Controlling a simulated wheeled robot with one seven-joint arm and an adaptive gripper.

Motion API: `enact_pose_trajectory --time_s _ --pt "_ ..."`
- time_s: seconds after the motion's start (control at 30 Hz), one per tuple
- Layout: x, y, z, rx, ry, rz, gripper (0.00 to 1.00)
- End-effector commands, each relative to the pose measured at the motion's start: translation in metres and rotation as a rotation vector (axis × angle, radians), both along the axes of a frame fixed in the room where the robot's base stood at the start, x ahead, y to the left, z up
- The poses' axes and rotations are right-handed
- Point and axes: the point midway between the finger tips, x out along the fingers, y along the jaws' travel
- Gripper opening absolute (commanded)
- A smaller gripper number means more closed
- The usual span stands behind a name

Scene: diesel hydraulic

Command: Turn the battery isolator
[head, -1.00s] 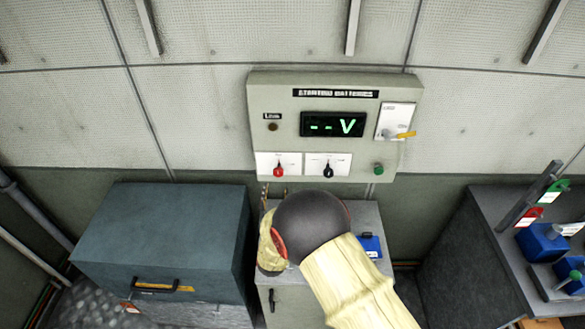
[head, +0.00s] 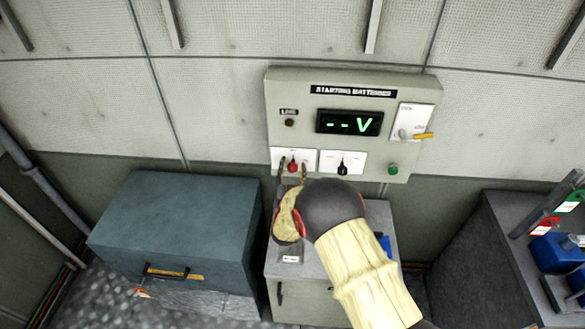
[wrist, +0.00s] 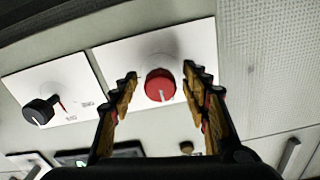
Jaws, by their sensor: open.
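A red rotary knob (head: 292,167) with a white pointer line sits on a white plate at the lower left of the wall panel. In the wrist view the red knob (wrist: 160,86) lies between my fingertips, with a visible space on each side. My gripper (head: 293,173) is open and points up at it; the gripper (wrist: 160,78) holds nothing. A black rotary knob (head: 342,168) is on the plate to the right, and it also shows in the wrist view (wrist: 42,110). A yellow-handled switch (head: 423,136) is at the panel's right. No label reading isolator is legible.
The panel (head: 300,85) reads "STARTING BATTERIES", with a display (head: 349,122) showing "-- V" and a green button (head: 392,170). A blue-grey cabinet (head: 180,215) stands left, a dark bench (head: 450,245) right, and a small cabinet (head: 300,300) below my arm.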

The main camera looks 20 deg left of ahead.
Motion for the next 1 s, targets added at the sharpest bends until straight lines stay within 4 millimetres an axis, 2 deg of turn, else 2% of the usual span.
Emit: enact_pose_trajectory --time_s 0.13,0.9,1.0 --pt "-0.0001 0.0001 0.0002 0.000 0.000 0.000 0.46" --pt "-0.0005 0.0002 0.0004 0.000 0.000 0.001 0.02" --pt "-0.0004 0.0003 0.0003 0.002 -0.001 0.001 0.02"
